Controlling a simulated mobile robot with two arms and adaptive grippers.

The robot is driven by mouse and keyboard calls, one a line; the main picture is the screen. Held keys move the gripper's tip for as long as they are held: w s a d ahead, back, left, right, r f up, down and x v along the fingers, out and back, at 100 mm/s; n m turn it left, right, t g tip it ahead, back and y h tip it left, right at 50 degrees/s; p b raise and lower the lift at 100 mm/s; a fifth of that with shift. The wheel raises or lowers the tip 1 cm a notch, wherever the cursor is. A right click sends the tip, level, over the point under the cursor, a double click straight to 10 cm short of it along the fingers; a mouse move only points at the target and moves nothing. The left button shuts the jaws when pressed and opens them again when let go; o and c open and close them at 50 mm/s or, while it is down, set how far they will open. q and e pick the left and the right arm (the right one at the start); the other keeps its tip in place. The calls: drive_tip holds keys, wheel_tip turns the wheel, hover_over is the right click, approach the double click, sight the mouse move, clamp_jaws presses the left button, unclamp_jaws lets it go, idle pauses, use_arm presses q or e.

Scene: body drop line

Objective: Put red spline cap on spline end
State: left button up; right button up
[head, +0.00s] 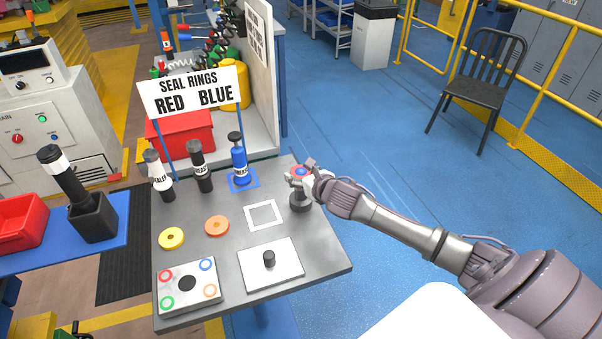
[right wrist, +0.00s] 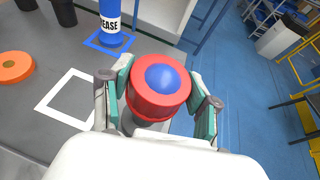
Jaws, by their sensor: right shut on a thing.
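The red cap (head: 298,170) has a blue domed centre; in the right wrist view the cap (right wrist: 158,95) sits between both finger pads. My right gripper (head: 302,173) is shut on it at the right edge of the grey table (head: 232,234). A dark grey round post or stand (head: 300,199) is directly below the cap. I cannot tell whether the cap rests on it or is part of the same piece. A short dark peg (head: 268,259) stands upright on a white plate near the front of the table; which one is the spline end is unclear. My left gripper is not in view.
A white square outline (head: 264,214) on the table is empty. Orange (head: 217,225) and yellow (head: 171,238) rings lie left of it. A blue grease bottle (head: 238,160) and two dark-capped bottles stand behind. A seal rings sign (head: 190,92) rises at the back.

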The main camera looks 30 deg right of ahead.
drive_tip(key=shift+f, duration=0.1)
drive_tip(key=o, duration=0.8)
drive_tip(key=shift+c, duration=0.2)
drive_tip(key=shift+r, duration=0.2)
drive_tip(key=shift+s, duration=0.35)
drive_tip(key=b+v, duration=0.1)
drive_tip(key=v, duration=1)
drive_tip(key=shift+r, duration=0.15)
drive_tip(key=shift+s, duration=0.15)
